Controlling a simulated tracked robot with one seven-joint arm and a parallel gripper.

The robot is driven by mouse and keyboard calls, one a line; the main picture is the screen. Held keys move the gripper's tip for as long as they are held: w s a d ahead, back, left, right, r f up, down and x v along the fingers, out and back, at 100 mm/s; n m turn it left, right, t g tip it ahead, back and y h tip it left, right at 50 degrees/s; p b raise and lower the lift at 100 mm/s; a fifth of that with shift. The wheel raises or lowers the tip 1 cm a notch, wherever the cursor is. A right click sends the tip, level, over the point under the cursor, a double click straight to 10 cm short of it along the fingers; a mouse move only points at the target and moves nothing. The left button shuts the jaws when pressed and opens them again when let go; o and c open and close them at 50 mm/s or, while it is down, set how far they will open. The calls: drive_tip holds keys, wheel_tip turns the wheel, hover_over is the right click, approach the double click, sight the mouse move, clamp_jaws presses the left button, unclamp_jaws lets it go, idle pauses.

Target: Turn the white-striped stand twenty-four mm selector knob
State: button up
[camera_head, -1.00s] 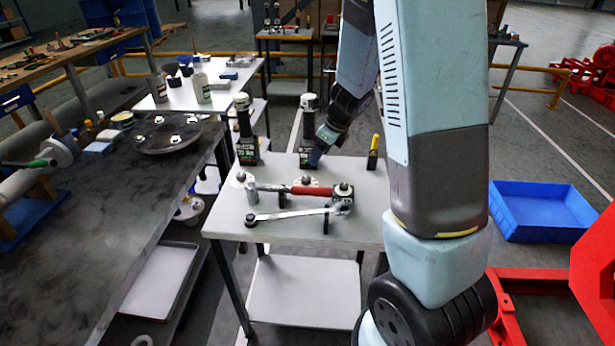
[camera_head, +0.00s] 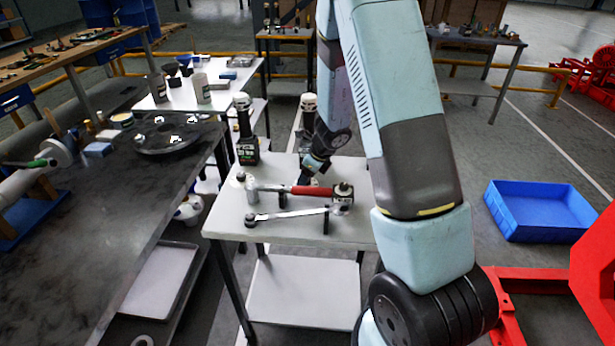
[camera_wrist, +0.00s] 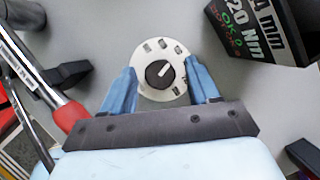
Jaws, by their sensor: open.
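The selector knob (camera_wrist: 159,74) is a round black dial with a white stripe, set on a pale disc with several dark marks. In the wrist view the stripe points to the upper right. My gripper (camera_wrist: 160,67) is open, with one blue finger on each side of the disc; I cannot tell the height gap or any contact. In the head view my gripper (camera_head: 311,172) is low over the white table, largely hiding the disc. A black stand (camera_wrist: 265,30) with a label reading "4 mm" and "20 Nm", cut off by the frame, stands at upper right in the wrist view.
A red-handled tool (camera_head: 305,190) and a silver wrench (camera_head: 290,213) lie in front of my gripper on the table (camera_head: 225,215). A black tool with a green-marked label (camera_head: 246,145) stands at the back left. A blue tray (camera_head: 545,215) is on the floor at right.

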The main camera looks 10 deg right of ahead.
drive_tip(key=c, duration=1)
drive_tip(key=shift+c, duration=0.2)
drive_tip(key=shift+n, duration=0.3)
drive_tip(key=n+g, duration=0.1)
drive_tip(key=n, duration=0.2)
drive_tip(key=n+g+y, duration=0.1)
drive_tip(key=n, duration=0.2)
drive_tip(key=shift+w+d, duration=0.2)
drive_tip(key=n+g, duration=0.2)
drive_tip(key=n, duration=0.2)
drive_tip(key=shift+w+n, duration=0.1)
drive_tip(key=shift+n, duration=0.2)
drive_tip(key=shift+n+g, duration=0.5)
drive_tip(key=shift+n, duration=0.7)
drive_tip(key=shift+w, duration=0.1)
